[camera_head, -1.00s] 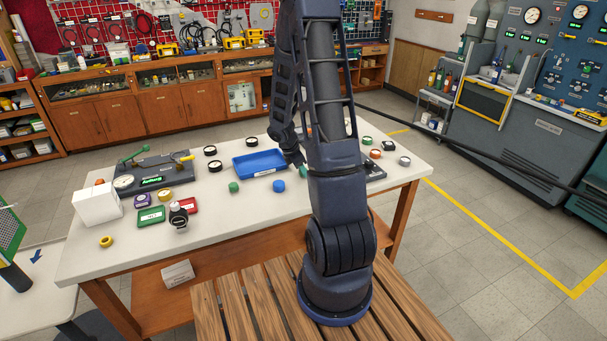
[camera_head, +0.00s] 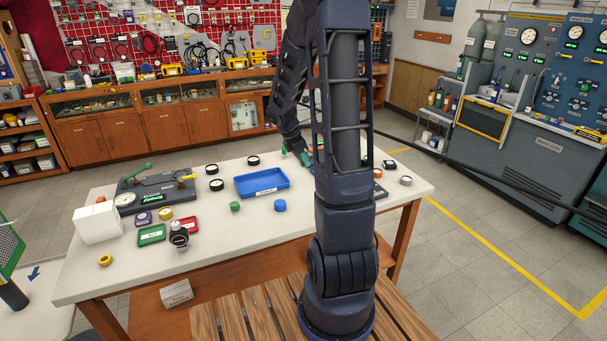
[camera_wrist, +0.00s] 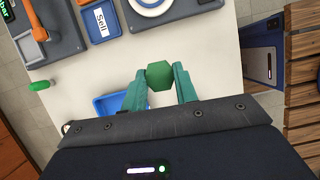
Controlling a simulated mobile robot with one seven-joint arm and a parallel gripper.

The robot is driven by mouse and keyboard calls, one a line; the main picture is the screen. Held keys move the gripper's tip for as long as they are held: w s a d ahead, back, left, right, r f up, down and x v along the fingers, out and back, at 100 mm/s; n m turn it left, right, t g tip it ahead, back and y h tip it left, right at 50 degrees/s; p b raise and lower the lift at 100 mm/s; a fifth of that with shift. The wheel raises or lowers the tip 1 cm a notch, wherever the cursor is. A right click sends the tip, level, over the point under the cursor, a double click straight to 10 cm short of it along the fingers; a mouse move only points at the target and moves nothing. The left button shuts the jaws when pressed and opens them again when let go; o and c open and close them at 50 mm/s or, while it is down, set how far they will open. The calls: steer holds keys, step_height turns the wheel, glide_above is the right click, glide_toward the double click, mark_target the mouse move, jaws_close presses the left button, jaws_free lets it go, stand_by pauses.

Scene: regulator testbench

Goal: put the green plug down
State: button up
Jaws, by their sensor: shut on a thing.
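A green plug (camera_wrist: 159,77) with a faceted body sits between the teal fingers of my gripper (camera_wrist: 161,84) in the wrist view. The fingers are shut on its two sides. The white tabletop (camera_wrist: 215,62) shows behind the plug; I cannot tell the exact height above it. In the head view my gripper (camera_head: 305,157) is over the right part of the table, to the right of the blue tray (camera_head: 262,193). My arm partly hides it, and the held plug cannot be made out there.
Another green piece (camera_head: 235,206) and a blue cap (camera_head: 280,205) stand in front of the tray. Black-rimmed gauges lie left of and behind it.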

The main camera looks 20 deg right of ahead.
step_height(320, 180, up, 6)
steer(key=shift+f, duration=0.25)
steer(key=shift+w+a+r, duration=0.1)
steer(key=shift+r, duration=0.15)
steer(key=r, duration=0.1)
glide_above(264, 184)
steer(key=a, duration=0.1)
steer(key=shift+n, duration=0.3)
steer(key=f, duration=2)
steer(key=shift+a, duration=0.3)
steer(key=shift+f, duration=0.1)
steer(key=o, duration=1)
steer(key=shift+c, duration=0.2)
